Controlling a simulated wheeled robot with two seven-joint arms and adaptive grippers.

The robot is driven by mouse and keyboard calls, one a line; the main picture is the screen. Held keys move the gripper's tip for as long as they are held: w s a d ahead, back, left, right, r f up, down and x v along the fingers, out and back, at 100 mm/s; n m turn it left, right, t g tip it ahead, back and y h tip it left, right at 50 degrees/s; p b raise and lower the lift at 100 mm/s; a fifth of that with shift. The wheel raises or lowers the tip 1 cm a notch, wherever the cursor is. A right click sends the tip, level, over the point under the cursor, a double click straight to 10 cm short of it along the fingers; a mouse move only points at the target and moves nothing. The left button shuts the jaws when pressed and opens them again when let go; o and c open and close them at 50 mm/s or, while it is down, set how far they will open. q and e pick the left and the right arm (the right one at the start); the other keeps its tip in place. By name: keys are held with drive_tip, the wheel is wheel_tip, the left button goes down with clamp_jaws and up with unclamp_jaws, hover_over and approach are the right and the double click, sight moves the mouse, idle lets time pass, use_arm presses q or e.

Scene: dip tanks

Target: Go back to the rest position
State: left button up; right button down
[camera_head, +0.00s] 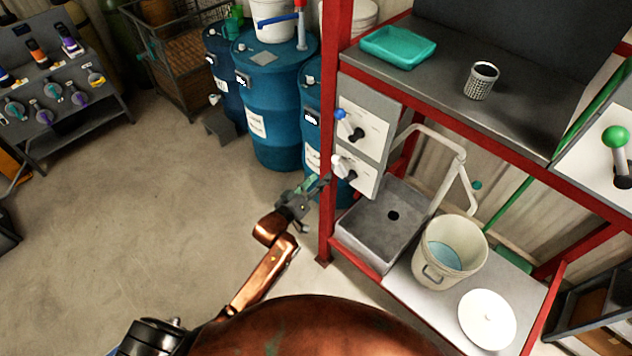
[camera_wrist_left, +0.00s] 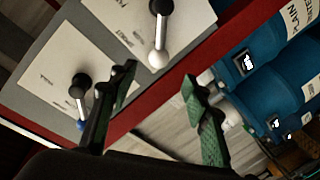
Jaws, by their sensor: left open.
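A lever with a white knob (camera_head: 337,160) is on the lower panel, just above and right of the gripper. It also shows in the wrist view (camera_wrist_left: 157,58), clear of the fingers. A lever with a blue knob (camera_head: 340,114) is on the panel above; in the wrist view its blue knob (camera_wrist_left: 82,125) is left of the fingers. My right gripper is not in view.
The red rack post (camera_head: 332,215) is close to the left gripper. Blue drums (camera_head: 268,105) stand behind it. A sink (camera_head: 375,240), a white bucket (camera_head: 425,278) and a white lid (camera_head: 487,320) are on the lower shelf. The floor (camera_head: 150,220) at left is clear.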

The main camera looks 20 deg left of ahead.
use_arm(q)
drive_tip(key=shift+v, duration=0.85)
